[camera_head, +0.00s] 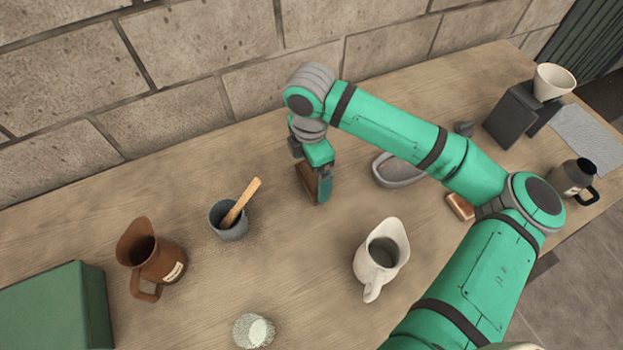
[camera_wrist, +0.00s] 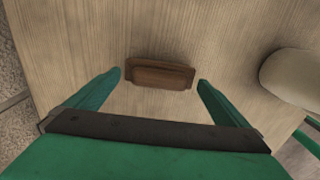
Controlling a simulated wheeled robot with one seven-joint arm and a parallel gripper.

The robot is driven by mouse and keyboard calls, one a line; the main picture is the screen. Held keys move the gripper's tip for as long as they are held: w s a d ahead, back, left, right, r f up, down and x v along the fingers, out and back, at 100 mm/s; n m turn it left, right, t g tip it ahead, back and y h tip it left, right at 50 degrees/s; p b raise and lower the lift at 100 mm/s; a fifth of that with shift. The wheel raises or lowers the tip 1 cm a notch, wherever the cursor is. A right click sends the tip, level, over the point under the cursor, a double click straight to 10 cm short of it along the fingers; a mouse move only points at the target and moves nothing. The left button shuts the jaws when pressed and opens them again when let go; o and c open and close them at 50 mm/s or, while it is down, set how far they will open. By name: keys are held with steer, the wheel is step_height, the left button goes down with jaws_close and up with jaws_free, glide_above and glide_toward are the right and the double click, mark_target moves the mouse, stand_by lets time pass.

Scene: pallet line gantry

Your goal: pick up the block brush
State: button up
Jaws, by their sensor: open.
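The block brush, a brown wooden block, (camera_head: 307,183) stands on the wooden table near the middle of the head view, partly hidden by my gripper. In the wrist view the brush (camera_wrist: 160,74) lies crosswise between the tips of my two green fingers. My gripper (camera_head: 318,186) points down over the brush and is open. In the wrist view a gap shows between each fingertip and the brush's ends. Bristles cannot be made out.
A grey cup with a wooden stick (camera_head: 228,221) and a brown pitcher (camera_head: 160,262) stand left of the brush. A white pitcher (camera_head: 380,262) stands in front right, and a grey dish (camera_head: 398,176) right. A green box (camera_head: 55,310) fills the left corner. A stone wall (camera_head: 190,100) runs behind.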

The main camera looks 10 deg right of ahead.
steer(key=shift+d+f, duration=0.1)
steer(key=shift+f, duration=0.85)
steer(key=shift+w+f, duration=0.15)
steer(key=shift+w, duration=0.05)
steer(key=c, duration=0.4)
steer(key=shift+s+d, duration=0.15)
steer(key=shift+d, duration=0.05)
steer(key=c, duration=0.5)
steer(key=shift+a, duration=0.45)
steer(key=shift+d+r, duration=0.1)
steer(key=shift+r, duration=0.5)
steer(key=s+r, duration=0.8)
steer(key=s, duration=0.1)
steer(key=s+r, duration=0.4)
steer(key=s, duration=0.1)
steer(key=shift+d, duration=0.35)
